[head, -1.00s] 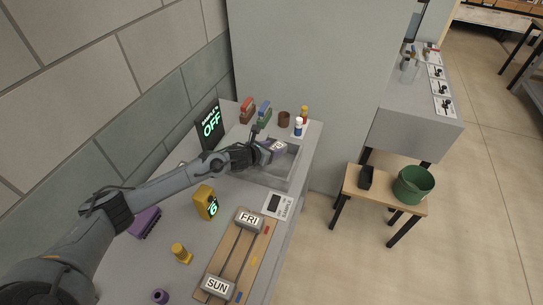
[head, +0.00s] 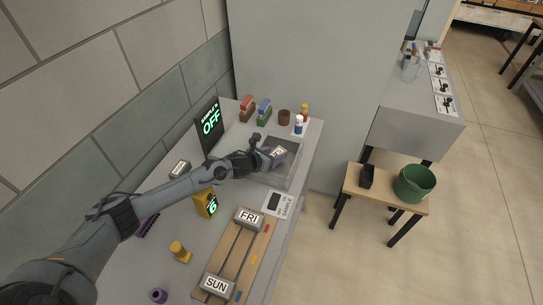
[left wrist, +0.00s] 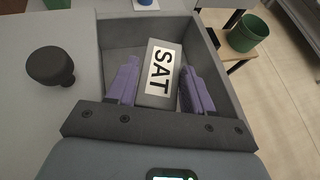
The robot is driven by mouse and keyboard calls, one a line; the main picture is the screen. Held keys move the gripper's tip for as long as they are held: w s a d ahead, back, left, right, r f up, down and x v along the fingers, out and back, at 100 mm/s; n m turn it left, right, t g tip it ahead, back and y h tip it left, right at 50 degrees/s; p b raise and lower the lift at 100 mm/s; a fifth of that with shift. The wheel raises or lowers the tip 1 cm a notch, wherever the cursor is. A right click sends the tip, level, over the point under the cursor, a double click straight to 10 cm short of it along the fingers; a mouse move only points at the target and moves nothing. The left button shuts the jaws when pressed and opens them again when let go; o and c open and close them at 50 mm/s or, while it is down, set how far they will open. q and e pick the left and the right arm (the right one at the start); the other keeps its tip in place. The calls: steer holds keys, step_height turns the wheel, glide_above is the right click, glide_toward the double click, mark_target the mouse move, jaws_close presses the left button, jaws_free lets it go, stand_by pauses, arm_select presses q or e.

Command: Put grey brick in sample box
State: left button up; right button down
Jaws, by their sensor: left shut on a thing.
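The grey brick (left wrist: 158,72) with a white SAT label sits between the purple fingers of my left gripper (head: 270,156), which is shut on it. The brick also shows at the gripper's tip in the head view (head: 279,152). The grey open sample box (left wrist: 205,38) surrounds the brick in the left wrist view, and its front wall shows in the head view (head: 290,178). The brick is over or inside the box; I cannot tell whether it touches the floor. My right gripper is not in view.
FRI (head: 249,219) and SUN (head: 216,286) bricks lie on a wooden board (head: 240,255).

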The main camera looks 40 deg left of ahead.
arm_select(q)
steer(key=o, duration=1.3)
steer(key=shift+s+f, duration=0.15)
steer(key=shift+f, duration=0.25)
steer(key=shift+r+p, duration=0.6)
steer(key=shift+p, duration=0.1)
steer(key=v, duration=0.4)
steer(key=p+v, duration=0.1)
steer(key=v, duration=0.7)
steer(key=shift+r, duration=0.3)
steer(key=shift+d+r, duration=0.1)
